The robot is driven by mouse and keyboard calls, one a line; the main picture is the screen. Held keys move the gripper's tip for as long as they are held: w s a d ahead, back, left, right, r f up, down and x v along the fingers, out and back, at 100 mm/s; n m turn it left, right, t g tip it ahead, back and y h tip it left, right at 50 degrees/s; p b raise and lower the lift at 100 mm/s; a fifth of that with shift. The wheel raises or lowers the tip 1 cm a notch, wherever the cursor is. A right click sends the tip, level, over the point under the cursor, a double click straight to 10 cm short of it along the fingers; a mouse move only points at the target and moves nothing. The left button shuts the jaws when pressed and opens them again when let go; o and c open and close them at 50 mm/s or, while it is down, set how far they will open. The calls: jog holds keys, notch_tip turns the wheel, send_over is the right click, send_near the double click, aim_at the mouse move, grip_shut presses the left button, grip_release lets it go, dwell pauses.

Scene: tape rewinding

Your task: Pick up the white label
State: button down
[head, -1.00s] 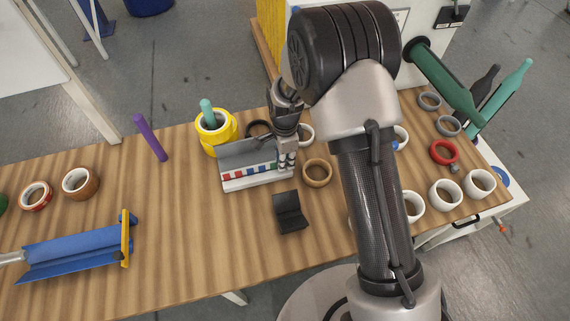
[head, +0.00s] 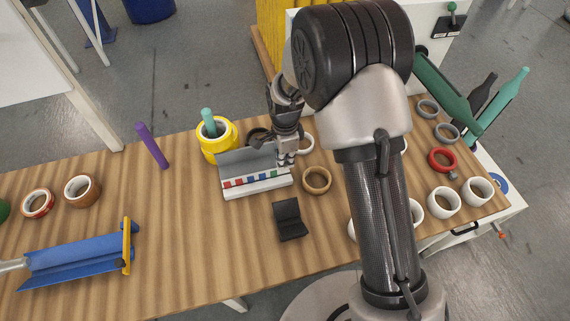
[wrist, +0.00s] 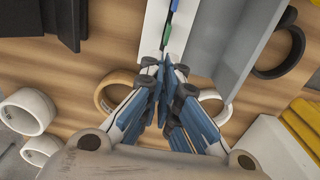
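A grey-and-white holder (head: 257,189) stands on the wooden table, with a row of small red, white, blue and green labels (head: 255,178) along its front. My gripper (head: 286,158) points down at the right end of this row. In the wrist view my gripper (wrist: 165,72) has its blue-padded fingertips close together over the holder's white strip (wrist: 153,30), just past a green label (wrist: 167,32). I cannot make out a separate white label at the fingertips. The fingers hide that end of the row, so I cannot tell whether anything is between them.
A yellow tape roll (head: 216,146) with a teal stick stands behind the holder. A tan ring (head: 317,181) is to its right and a black stand (head: 290,219) in front. White rolls (head: 443,202) are at the right, a blue trough (head: 75,258) at the left. The table's middle left is clear.

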notch_tip(320, 180, up, 16)
jog(key=p, duration=0.4)
jog(key=shift+d, duration=0.1)
